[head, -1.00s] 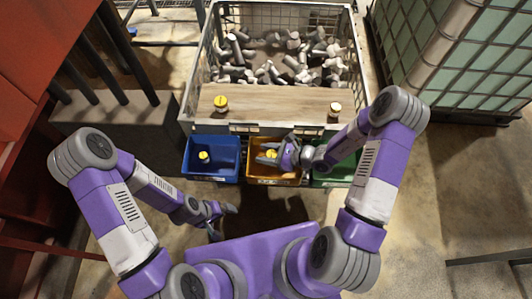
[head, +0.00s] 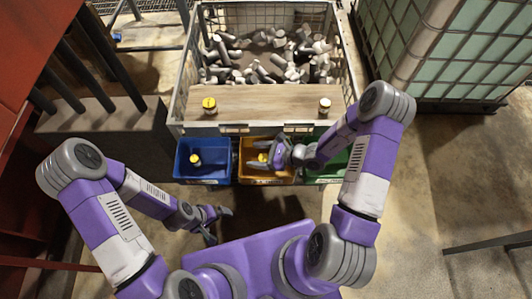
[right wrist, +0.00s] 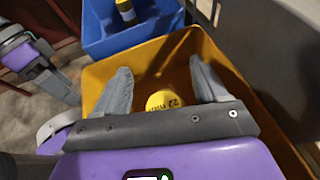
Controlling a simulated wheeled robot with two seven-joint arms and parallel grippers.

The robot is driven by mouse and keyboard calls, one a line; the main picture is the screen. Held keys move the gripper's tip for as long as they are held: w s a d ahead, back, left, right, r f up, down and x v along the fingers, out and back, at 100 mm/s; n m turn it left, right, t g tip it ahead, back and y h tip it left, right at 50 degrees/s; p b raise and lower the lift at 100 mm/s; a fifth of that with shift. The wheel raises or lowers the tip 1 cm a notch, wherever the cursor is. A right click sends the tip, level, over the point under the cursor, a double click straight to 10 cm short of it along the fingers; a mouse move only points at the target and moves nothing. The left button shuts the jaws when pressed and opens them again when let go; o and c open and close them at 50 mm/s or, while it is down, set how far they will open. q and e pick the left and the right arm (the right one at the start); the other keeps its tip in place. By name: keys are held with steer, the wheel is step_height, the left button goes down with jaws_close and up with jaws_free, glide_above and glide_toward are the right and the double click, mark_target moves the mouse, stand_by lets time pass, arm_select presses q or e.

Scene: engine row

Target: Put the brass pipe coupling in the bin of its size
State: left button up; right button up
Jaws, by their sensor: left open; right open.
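My right gripper (head: 268,156) is open, its fingers pointing down into the yellow bin (head: 246,178). A yellow-topped coupling (right wrist: 163,101) marked 22 shows between and beyond the open fingers in the right wrist view. Its lower part is hidden. A second yellow-topped coupling (head: 195,159) is in the blue bin (head: 205,174). The green bin (head: 340,166) is partly hidden by my right arm. My left gripper (head: 222,224) is open and empty, low in front of the bins.
A mesh crate (head: 342,62) of grey pipe fittings stands behind the board (head: 265,103). A caged tank (head: 455,50) stands at the right. Dark posts and a grey block (head: 100,140) are at the left. The floor at right is mostly clear.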

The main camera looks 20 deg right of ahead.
steer(key=shift+r+p, duration=0.35)
steer(key=shift+r, duration=0.15)
steer(key=p+v, duration=0.3)
steer(key=v, duration=0.9)
